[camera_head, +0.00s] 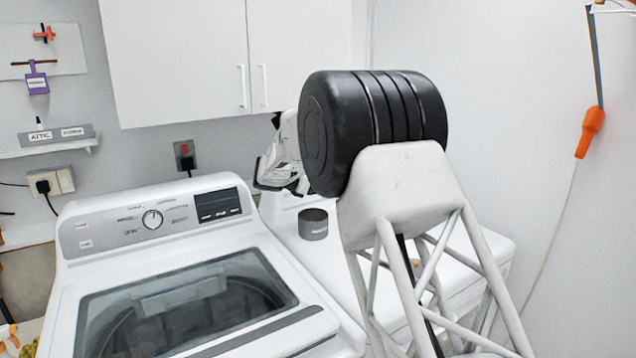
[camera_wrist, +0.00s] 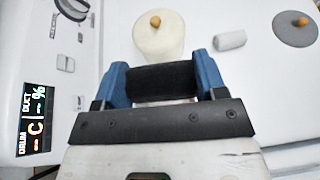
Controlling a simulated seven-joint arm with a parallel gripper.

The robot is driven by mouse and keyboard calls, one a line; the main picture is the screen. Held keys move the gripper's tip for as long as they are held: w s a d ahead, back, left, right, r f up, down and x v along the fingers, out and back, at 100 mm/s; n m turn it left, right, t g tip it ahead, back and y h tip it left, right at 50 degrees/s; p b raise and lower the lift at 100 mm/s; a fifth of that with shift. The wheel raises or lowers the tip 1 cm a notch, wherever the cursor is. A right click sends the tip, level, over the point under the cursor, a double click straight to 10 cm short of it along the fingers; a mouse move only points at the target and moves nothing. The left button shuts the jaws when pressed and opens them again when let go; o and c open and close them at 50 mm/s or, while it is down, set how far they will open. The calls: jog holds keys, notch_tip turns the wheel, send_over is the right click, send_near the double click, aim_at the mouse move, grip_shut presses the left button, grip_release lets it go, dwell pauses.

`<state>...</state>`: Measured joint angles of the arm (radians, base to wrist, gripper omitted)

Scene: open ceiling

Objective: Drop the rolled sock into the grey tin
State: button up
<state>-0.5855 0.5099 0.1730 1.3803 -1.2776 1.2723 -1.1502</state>
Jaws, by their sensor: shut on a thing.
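My gripper (camera_wrist: 162,70) shows in the wrist view with its two blue fingers shut on a black rolled sock (camera_wrist: 162,82), which spans the gap between them. In the head view, the fingers and the sock cannot be made out behind my arm. The grey tin (camera_head: 313,229) stands upright and open-topped on the white machine at the right in the head view, just left of my arm. Its inside looks brownish. I cannot make out the tin in the wrist view.
In the wrist view, a cream lidded container (camera_wrist: 160,40) with a wooden knob is beyond the fingers. A small whitish roll (camera_wrist: 230,40) and a grey disc (camera_wrist: 296,30) with a knob lie to the right. A washer (camera_head: 190,290) is at left; a cupboard (camera_head: 180,60) hangs above.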

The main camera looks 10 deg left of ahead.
jog(key=shift+f, duration=1.95)
jog(key=o, duration=1)
jog(key=shift+v, duration=3.95)
